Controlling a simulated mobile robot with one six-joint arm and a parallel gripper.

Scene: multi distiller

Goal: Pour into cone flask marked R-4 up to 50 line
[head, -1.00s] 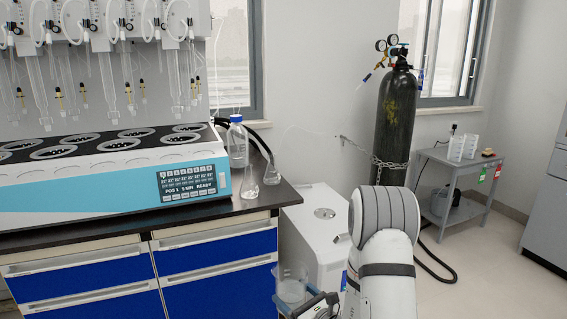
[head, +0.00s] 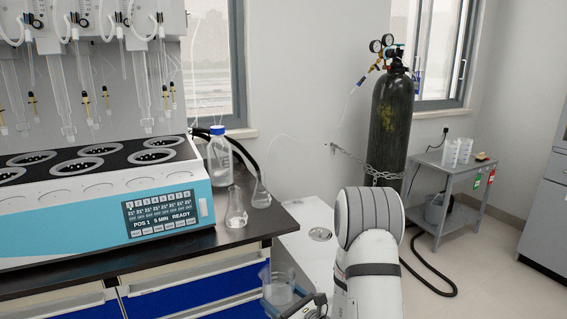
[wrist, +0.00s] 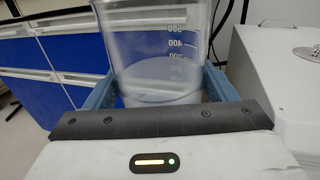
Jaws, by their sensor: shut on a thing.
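My gripper (wrist: 160,100) is shut on a clear glass beaker (wrist: 150,45) with white graduation marks. The beaker is upright and holds some clear liquid in its lower part. In the head view the beaker (head: 280,290) is low at the front, right of the blue drawers and below the bench top. I cannot read any marking on either flask, so I cannot tell which is R-4.
A blue-capped bottle (head: 219,160) stands behind the flasks. The multi distiller (head: 90,215) fills the bench to their left. A white floor unit (head: 310,240) is right of the bench. A chained gas cylinder (head: 390,125) and a grey cart (head: 450,175) stand farther back.

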